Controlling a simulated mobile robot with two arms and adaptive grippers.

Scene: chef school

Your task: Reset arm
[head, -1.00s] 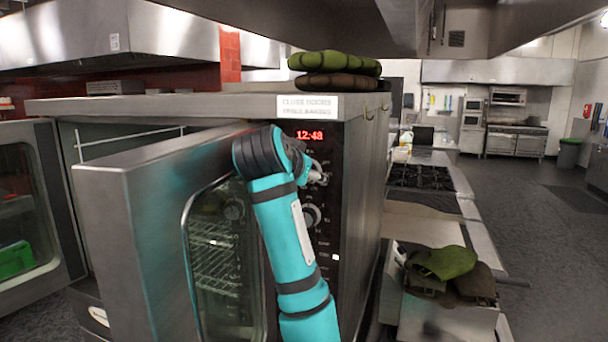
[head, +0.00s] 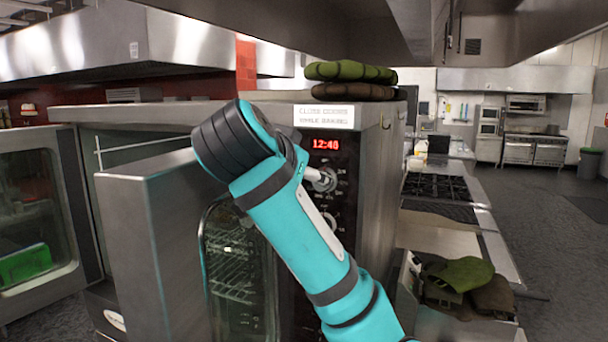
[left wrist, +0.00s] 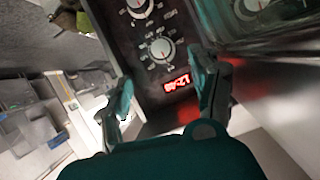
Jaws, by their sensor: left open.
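A teal arm of mine with dark bands crosses the middle of the head view, in front of the oven. Its dark rounded joint is beside the control panel (head: 326,205); no gripper fingers show there. In the left wrist view my left gripper (left wrist: 160,85) is open, with two teal-grey fingers apart and nothing between them. The fingers are on either side of the panel's red clock display (left wrist: 176,82), which appears upside down. It also shows in the head view (head: 326,144). A dial (left wrist: 162,50) lies just beyond the fingers. My right gripper is not in view.
The steel oven door (head: 150,255) stands in front at the left. Green and brown mitts (head: 350,72) lie on the oven top, and more mitts (head: 465,275) lie on the counter at right. A stove (head: 437,188) stands behind. Open floor (head: 560,240) is at the right.

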